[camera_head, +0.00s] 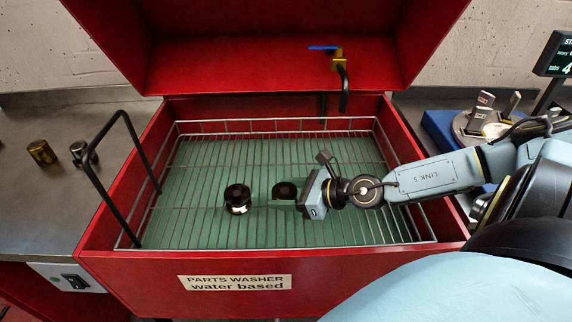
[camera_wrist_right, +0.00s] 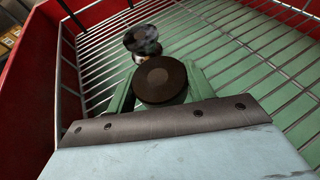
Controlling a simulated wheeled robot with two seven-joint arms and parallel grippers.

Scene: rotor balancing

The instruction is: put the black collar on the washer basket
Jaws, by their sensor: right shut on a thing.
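The wire washer basket (camera_head: 190,232) lies inside the red parts washer, over a green bottom; its bars also show in the wrist view (camera_wrist_right: 235,62). My right gripper (camera_head: 294,194) is over the basket's middle, its arm coming in from the right. It is shut on a round black collar (camera_head: 283,190), which shows between the green fingers in the wrist view (camera_wrist_right: 160,80). I cannot tell whether the held collar touches the wires. A second black ring-like part with a shiny lower side (camera_head: 237,197) sits on the basket, left of the gripper and apart from it. My left gripper is not in view.
A black bar handle (camera_head: 104,190) rises at the washer's left side. A tap (camera_head: 342,85) hangs at the back under the raised red lid. A brass cylinder (camera_head: 42,152) and a dark cylinder (camera_head: 82,152) stand on the left counter. Much of the basket is bare.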

